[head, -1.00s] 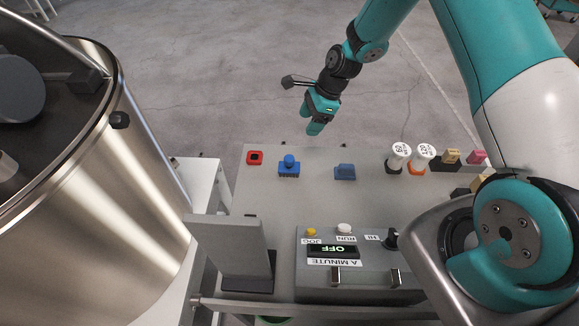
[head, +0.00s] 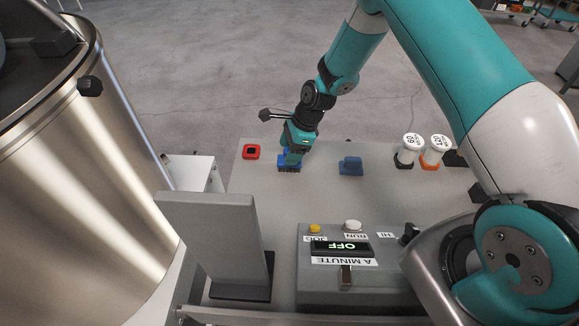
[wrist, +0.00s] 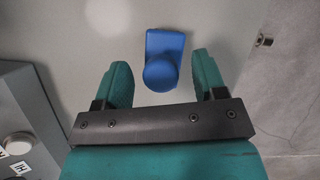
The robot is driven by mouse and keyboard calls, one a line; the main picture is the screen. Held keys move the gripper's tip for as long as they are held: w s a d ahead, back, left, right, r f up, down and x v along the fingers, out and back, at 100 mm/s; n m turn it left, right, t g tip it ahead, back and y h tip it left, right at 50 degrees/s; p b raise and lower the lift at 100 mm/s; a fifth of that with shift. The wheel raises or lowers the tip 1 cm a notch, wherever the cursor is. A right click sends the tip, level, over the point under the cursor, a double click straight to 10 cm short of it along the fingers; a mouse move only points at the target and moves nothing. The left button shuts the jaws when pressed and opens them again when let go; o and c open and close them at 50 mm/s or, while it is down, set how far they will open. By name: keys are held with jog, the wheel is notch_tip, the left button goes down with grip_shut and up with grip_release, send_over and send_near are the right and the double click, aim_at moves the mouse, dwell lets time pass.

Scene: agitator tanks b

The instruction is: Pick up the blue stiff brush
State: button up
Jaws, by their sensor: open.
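The blue stiff brush (head: 289,167) stands on the grey table with its round knob up and dark bristles down. My gripper (head: 292,156) is directly above it in the head view and hides most of its knob. In the wrist view the brush (wrist: 164,55) shows its blue block and round knob between the two teal fingers of my gripper (wrist: 161,70). The fingers are open, with a gap on each side of the knob. I cannot tell how far down the fingers reach.
White-capped containers (head: 411,149) stand farther right. A control box (head: 345,275) reading OFF and a grey upright panel (head: 210,240) stand nearer me.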

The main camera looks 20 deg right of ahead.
jog(key=shift+a+f, duration=0.15)
jog(key=shift+f, duration=0.25)
jog(key=shift+r, duration=0.15)
jog(key=c, duration=1.1)
jog(key=shift+c, duration=0.2)
notch_tip(320, 180, up, 20)
jog(key=p, duration=1.5)
